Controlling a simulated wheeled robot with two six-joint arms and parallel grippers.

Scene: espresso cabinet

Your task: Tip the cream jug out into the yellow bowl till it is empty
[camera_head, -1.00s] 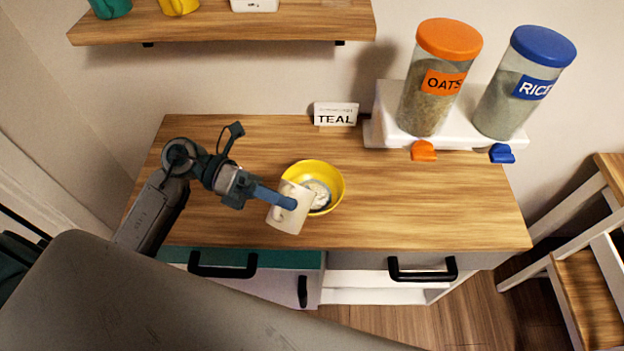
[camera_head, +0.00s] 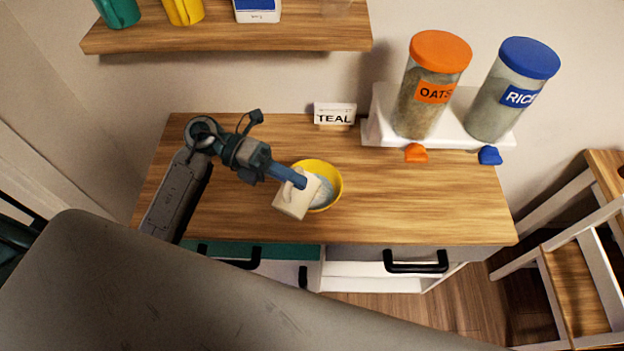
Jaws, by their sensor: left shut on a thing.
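The cream jug (camera_head: 294,200) is tilted over the near left rim of the yellow bowl (camera_head: 329,170), its mouth toward the bowl. My left gripper (camera_head: 297,181) is shut on the jug and reaches in from the left. The bowl stands on the wooden counter and has pale contents (camera_head: 325,190) inside. The jug hides part of the bowl. I cannot see whether anything is left in the jug. My right gripper is not in view.
A card reading TEAL (camera_head: 334,114) stands behind the bowl. An oats jar (camera_head: 432,85) and a rice jar (camera_head: 512,90) stand on a white dispenser base (camera_head: 378,130) at the back right. A wooden shelf (camera_head: 230,37) hangs above. The right side of the counter (camera_head: 430,205) is clear.

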